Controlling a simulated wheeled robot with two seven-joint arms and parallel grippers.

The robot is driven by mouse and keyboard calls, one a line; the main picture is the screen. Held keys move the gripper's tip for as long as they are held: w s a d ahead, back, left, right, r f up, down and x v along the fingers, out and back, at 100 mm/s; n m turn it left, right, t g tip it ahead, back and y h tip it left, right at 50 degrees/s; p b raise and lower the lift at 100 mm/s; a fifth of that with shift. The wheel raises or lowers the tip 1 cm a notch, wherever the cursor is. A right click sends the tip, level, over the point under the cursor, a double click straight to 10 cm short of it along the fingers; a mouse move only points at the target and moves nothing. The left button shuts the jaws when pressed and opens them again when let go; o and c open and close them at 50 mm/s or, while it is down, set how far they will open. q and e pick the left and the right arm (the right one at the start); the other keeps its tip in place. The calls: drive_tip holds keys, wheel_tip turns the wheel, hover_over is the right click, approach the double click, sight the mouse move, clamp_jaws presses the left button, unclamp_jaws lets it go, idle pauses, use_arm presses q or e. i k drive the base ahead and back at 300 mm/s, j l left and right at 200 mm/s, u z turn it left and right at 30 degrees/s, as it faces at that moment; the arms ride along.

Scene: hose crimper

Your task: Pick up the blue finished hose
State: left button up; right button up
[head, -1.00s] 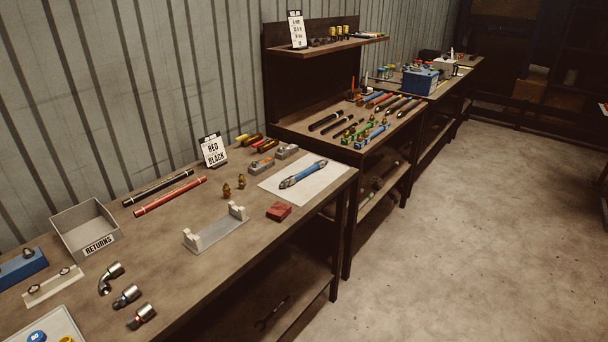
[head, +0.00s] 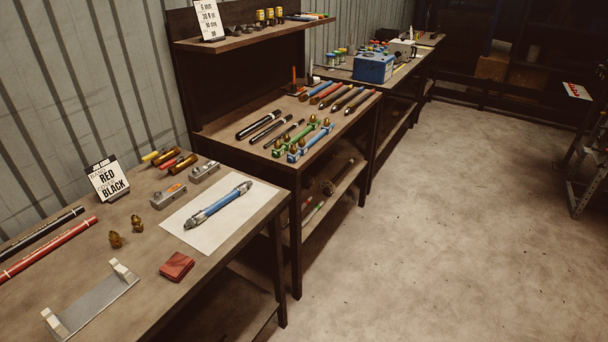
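The blue finished hose (head: 216,206) lies on a white sheet (head: 258,200) near the right end of the near workbench. It is a short blue length with a metal fitting at each end, lying diagonally across the sheet. Nothing covers it. Neither of my grippers is in the head view, and nothing touches the hose.
The near workbench (head: 150,275) also holds a grey cradle (head: 92,303), a red block (head: 177,266), brass fittings (head: 115,240), a black hose and a red hose (head: 48,250), and a sign (head: 107,180). A second bench (head: 345,125) carries several hoses.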

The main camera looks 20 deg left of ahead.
sight(200, 215)
drive_tip(key=i+l, duration=0.1)
drive_tip(key=i, duration=0.65)
drive_tip(key=i+l+z, duration=0.15)
drive_tip(key=i, duration=0.55)
drive_tip(key=i+u, duration=0.4)
drive_tip(key=i+l+u, duration=0.15)
drive_tip(key=u, duration=0.25)
drive_tip(key=i+l+u, duration=0.25)
drive_tip(key=u, duration=0.15)
